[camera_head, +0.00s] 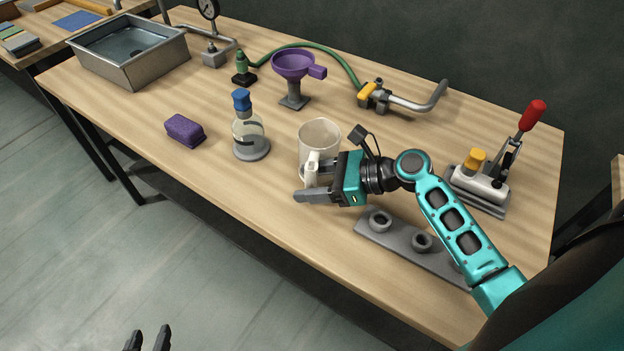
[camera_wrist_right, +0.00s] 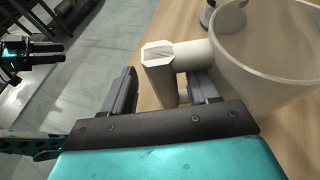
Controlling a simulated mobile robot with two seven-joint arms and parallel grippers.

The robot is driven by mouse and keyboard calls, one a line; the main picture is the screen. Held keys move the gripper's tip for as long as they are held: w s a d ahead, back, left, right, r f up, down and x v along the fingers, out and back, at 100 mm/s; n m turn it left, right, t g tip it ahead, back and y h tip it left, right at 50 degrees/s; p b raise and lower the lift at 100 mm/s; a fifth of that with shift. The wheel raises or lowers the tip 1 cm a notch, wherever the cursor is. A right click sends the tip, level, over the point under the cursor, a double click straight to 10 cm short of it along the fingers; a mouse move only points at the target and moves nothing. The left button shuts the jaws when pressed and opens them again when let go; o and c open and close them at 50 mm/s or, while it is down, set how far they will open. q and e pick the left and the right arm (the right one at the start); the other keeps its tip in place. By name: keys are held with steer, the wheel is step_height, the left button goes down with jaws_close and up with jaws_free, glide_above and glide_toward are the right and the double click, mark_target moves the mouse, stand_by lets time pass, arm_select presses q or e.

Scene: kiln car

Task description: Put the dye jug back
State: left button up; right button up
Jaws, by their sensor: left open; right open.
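The dye jug (camera_head: 319,138), a pale translucent jug with a cream handle (camera_head: 311,168), stands upright on the bench. My right gripper (camera_head: 308,184) is at the handle with its jaws open. In the right wrist view, the handle (camera_wrist_right: 160,72) rises between the two fingers of my right gripper (camera_wrist_right: 163,90), and the jug body (camera_wrist_right: 272,60) is to the right. The fingers do not look closed on it. My left gripper (camera_head: 148,340) is open and empty, low over the floor at the bottom edge; it also shows in the right wrist view (camera_wrist_right: 45,48).
A blue-capped bottle (camera_head: 248,135) stands left of the jug, with a purple sponge (camera_head: 185,130) farther left. Behind are a purple funnel on a stand (camera_head: 295,68) and a valve pipe (camera_head: 400,100). A grey ring holder (camera_head: 395,240) and a red-handled clamp (camera_head: 490,180) lie right.

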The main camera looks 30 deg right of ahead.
steer(key=shift+s, duration=0.1)
stand_by(0.4)
steer(key=v, duration=0.8)
stand_by(1.3)
steer(key=v, duration=1.2)
steer(key=shift+s+d+r, duration=0.15)
steer(key=shift+s+d, duration=0.05)
steer(key=shift+d, duration=0.15)
steer(key=shift+a, duration=0.1)
